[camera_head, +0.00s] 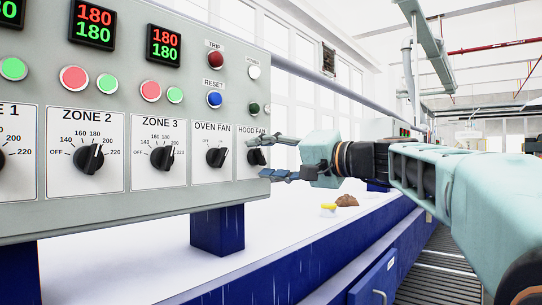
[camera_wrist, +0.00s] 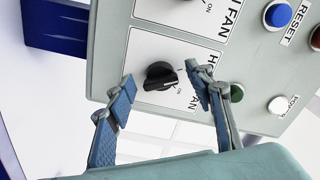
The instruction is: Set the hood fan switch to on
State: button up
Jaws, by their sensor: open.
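The hood fan switch (camera_head: 257,157) is a black rotary knob on a white plate at the right end of the grey panel. It also shows near the middle of the wrist view (camera_wrist: 160,76), with an ON mark beside it. I cannot clearly tell which mark its pointer faces. My gripper (camera_head: 264,158) is open at this knob. In the wrist view, my gripper's fingertips (camera_wrist: 161,84) are on either side of the knob, with gaps visible, so it is not gripped. One finger covers part of the HOOD FAN label.
The oven fan knob (camera_head: 216,157) is close on the left. A dark green lamp (camera_head: 254,108), white power lamp (camera_head: 254,72), blue reset button (camera_head: 214,99) and red trip button (camera_head: 216,58) are above. A blue post (camera_head: 218,231) stands under the panel.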

jog(key=shift+w+a, duration=0.1)
jog(key=shift+c, duration=0.3)
jog(key=c, duration=1.1)
jog(key=shift+m, duration=0.4)
jog(key=m+p, duration=0.1)
jog(key=m, duration=0.3)
jog(key=shift+r+m, duration=0.15)
jog(key=shift+m, duration=0.25)
jog(key=m+p, duration=0.2)
jog(key=m, duration=0.2)
jog(key=shift+r, duration=0.1)
jog(key=shift+m+p, duration=0.5)
jog(key=shift+m, duration=0.6)
